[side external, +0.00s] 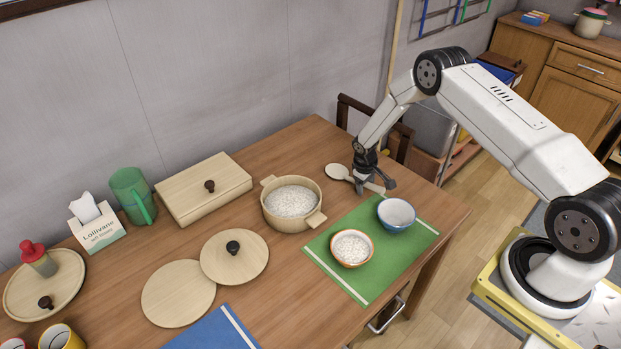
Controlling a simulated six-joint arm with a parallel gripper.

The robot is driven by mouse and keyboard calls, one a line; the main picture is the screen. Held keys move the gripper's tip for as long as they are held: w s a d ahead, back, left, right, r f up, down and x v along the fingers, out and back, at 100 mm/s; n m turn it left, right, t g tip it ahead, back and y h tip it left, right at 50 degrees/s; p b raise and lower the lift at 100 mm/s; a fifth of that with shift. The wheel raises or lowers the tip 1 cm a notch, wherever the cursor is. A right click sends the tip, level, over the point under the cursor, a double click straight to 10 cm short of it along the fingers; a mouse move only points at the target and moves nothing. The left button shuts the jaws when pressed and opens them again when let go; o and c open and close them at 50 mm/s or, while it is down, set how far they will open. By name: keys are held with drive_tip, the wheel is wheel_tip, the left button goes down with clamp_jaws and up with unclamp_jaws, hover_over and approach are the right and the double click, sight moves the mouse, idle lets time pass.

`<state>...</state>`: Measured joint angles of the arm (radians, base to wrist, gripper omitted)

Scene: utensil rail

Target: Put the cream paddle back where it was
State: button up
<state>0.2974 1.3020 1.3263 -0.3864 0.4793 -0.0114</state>
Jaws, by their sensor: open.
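The cream paddle (337,171) lies on the wooden table near its back right edge, beyond the green mat. Its round head points left and its handle runs right, under my gripper. My gripper (376,187) is open and low over the handle, with its fingers near it. I cannot tell whether they touch the paddle. Part of the handle is hidden by the gripper. Coloured bars, blue, green and red (423,18), show on the wall at the top, cut off by the picture edge.
A pot of white grains (291,200) stands left of the paddle. An orange-rimmed bowl (351,248) and a blue bowl (396,214) sit on the green mat (377,280). A lidded wooden box (205,189) is farther left. A chair (343,110) stands behind the table.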

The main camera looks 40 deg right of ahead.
wheel_tip(320, 180, up, 12)
drive_tip(key=a, duration=0.2)
idle(0.7)
drive_tip(key=shift+a, duration=0.15)
idle(0.3)
drive_tip(key=s+a+r+t+y, duration=0.1)
drive_tip(key=s+a+r, duration=0.6)
drive_tip(key=a+r, duration=0.25)
drive_tip(key=s+a+r, duration=0.3)
drive_tip(key=s, duration=0.3)
drive_tip(key=s+a+r+t+y, duration=0.1)
drive_tip(key=s+a+r, duration=0.2)
drive_tip(key=s, duration=0.4)
drive_tip(key=shift+s+a+m, duration=0.15)
drive_tip(key=shift+s+m, duration=0.1)
drive_tip(key=shift+m, duration=0.05)
